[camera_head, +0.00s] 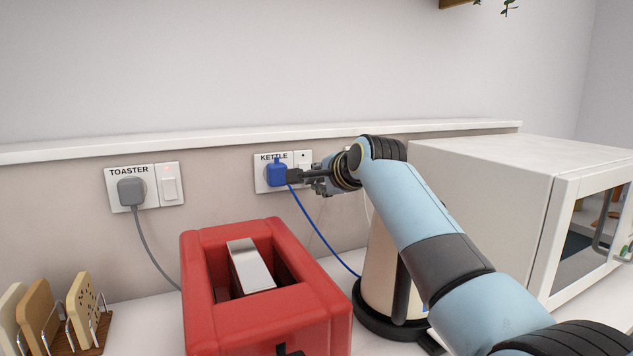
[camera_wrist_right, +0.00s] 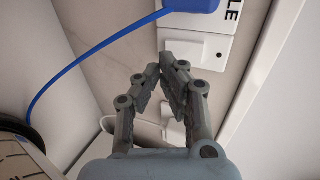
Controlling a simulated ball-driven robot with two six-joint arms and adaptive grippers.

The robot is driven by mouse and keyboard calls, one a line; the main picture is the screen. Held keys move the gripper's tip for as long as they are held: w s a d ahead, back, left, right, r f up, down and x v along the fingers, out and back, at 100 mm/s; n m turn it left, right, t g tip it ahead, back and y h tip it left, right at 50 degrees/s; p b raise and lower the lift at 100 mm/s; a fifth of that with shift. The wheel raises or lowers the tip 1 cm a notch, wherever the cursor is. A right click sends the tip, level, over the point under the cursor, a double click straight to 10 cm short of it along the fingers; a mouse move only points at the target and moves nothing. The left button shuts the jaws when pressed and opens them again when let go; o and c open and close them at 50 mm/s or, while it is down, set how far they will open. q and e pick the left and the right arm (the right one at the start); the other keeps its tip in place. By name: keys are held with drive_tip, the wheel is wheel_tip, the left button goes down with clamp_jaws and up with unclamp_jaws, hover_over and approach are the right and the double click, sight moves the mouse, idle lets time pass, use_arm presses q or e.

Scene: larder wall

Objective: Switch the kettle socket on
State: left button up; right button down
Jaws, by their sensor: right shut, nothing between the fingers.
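The kettle socket (camera_head: 260,185) is a white wall plate labelled KETTLE, with a blue plug (camera_head: 276,176) in its left half. Its switch half (camera_head: 303,157) is on the right, mostly hidden by my right gripper (camera_head: 292,176) in the head view. In the wrist view the switch plate (camera_wrist_right: 205,45) shows with a small dark dot, and no lit lamp is visible. The blue plug (camera_wrist_right: 190,4) is at the top edge. My right gripper (camera_wrist_right: 167,66) is shut and empty, its fingertips close to the switch plate; contact cannot be told. My left gripper is not in view.
A toaster socket (camera_head: 145,187) with grey plug and red-lit switch is at left. A red toaster (camera_head: 265,320) stands below; a cream kettle (camera_head: 378,285) stands behind my arm. A white microwave (camera_head: 480,190) is at right, a rack (camera_head: 85,345) at lower left. A ledge (camera_head: 230,141) runs above.

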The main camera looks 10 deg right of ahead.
drive_tip(key=shift+w+a+f, duration=0.1)
drive_tip(key=shift+w+a, duration=0.05)
drive_tip(key=shift+w, duration=0.4)
drive_tip(key=shift+w+f+t+b, duration=0.1)
drive_tip(key=shift+w+t+b, duration=0.25)
drive_tip(key=shift+t+b, duration=0.15)
